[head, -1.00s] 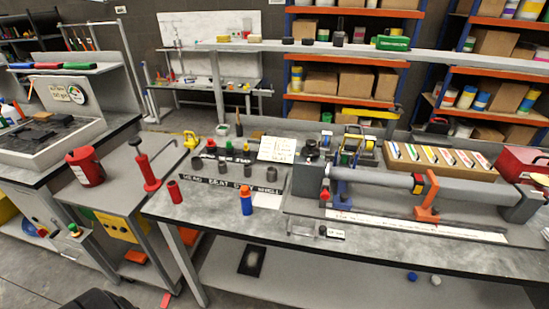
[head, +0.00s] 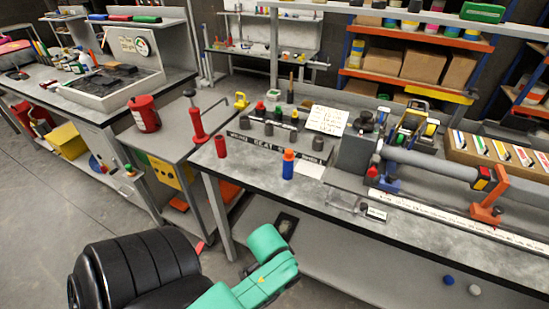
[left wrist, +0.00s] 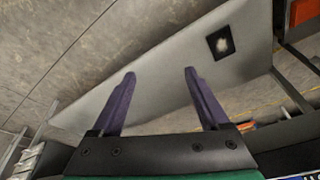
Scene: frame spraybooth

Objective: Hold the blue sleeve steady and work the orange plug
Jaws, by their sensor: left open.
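The blue sleeve (head: 288,170) stands upright near the front edge of the workbench in the head view. The orange plug (head: 289,154) sits at its top end. My left gripper (left wrist: 160,73) shows in the left wrist view with its two purple fingers apart and nothing between them. It is over the floor and the pale lower shelf, away from the sleeve. In the head view only black and green parts of my arm show at the bottom; its fingers are not visible there. My right gripper is in neither view.
A red cylinder (head: 221,146) stands left of the sleeve, and a row of small fittings (head: 268,128) lies behind it. A grey shaft fixture (head: 430,168) is to the right. The lower shelf (head: 340,255) holds a dark square plate (head: 287,223). Bench top around the sleeve is mostly clear.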

